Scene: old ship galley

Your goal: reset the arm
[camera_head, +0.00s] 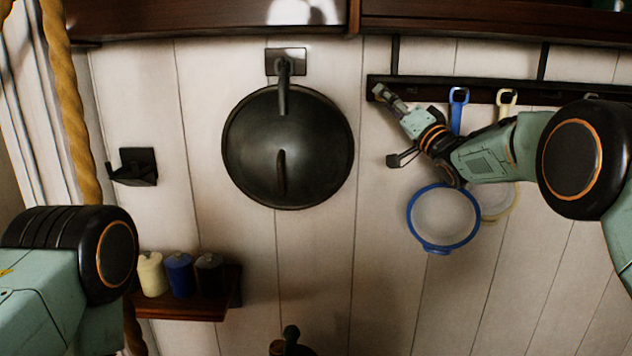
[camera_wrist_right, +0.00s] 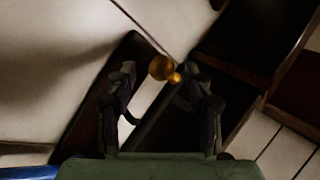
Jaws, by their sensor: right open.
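My right arm reaches in from the right in the head view. Its gripper (camera_head: 389,126) is open and empty, with its fingers spread, in front of the white plank wall between the dark pan and the hanging strainers. In the right wrist view the two fingers of the gripper (camera_wrist_right: 163,105) stand apart, with a dark bar and a small gold knob (camera_wrist_right: 160,68) seen beyond them. Only a part of my left arm shows at the lower left of the head view; its gripper is out of the picture.
A dark round pan (camera_head: 245,150) hangs on the wall. A blue-rimmed strainer (camera_head: 443,217) and a cream strainer (camera_head: 495,202) hang below a dark rail (camera_head: 455,93), partly behind my right arm. A small shelf (camera_head: 200,311) holds three canisters. A rope (camera_head: 68,100) hangs at left.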

